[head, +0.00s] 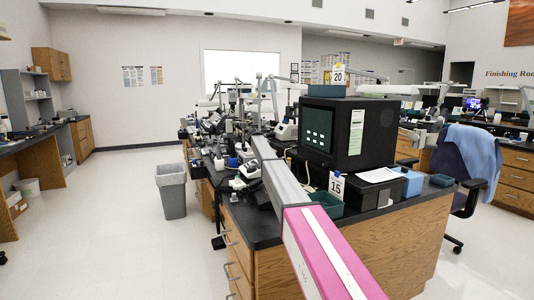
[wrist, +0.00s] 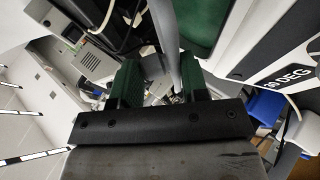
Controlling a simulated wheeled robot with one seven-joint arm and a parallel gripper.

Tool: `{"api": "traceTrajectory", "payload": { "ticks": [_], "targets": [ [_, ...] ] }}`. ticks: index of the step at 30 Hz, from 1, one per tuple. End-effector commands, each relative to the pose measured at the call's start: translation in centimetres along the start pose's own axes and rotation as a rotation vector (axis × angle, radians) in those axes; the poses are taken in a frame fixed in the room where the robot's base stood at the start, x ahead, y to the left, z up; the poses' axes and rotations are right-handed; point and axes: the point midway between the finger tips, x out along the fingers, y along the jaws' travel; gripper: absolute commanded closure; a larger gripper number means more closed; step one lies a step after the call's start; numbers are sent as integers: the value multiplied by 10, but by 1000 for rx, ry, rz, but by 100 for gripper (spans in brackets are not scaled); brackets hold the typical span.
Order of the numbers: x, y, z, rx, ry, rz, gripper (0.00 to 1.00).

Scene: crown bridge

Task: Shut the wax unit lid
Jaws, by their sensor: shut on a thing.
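In the wrist view my gripper (wrist: 157,68) shows as two green fingers on a black bar. The fingers are apart and shut on a grey piece (wrist: 153,67) between them, beside a long grey rod (wrist: 165,35). I cannot tell whether this piece belongs to the wax unit lid. A grey box with a small screen (wrist: 73,34) stands at upper left; it may be the wax unit, but I cannot be sure. In the head view my arm reaches over the crowded bench, and its far end and the lid are not clear to make out.
In the head view a black boxy machine (head: 348,132) stands on the bench right of my arm, with blue boxes (head: 408,182) beside it. A grey bin (head: 173,190) stands on the floor at left. Open floor (head: 110,225) lies left of the bench. A blue chair (head: 466,165) is at right.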

Motion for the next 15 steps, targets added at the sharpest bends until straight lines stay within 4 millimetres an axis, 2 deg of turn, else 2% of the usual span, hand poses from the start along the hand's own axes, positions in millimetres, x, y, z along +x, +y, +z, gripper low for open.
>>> {"api": "traceTrajectory", "payload": {
  "ticks": [1, 8, 9, 10, 15],
  "targets": [
    [4, -6, 4, 6, -10, -14, 100],
    [5, -6, 5, 6, -11, -14, 100],
    [5, -6, 5, 6, -11, -14, 52],
    [5, -6, 5, 6, -12, -14, 47],
    [4, -4, 4, 4, -8, -10, 47]
  ]
}}
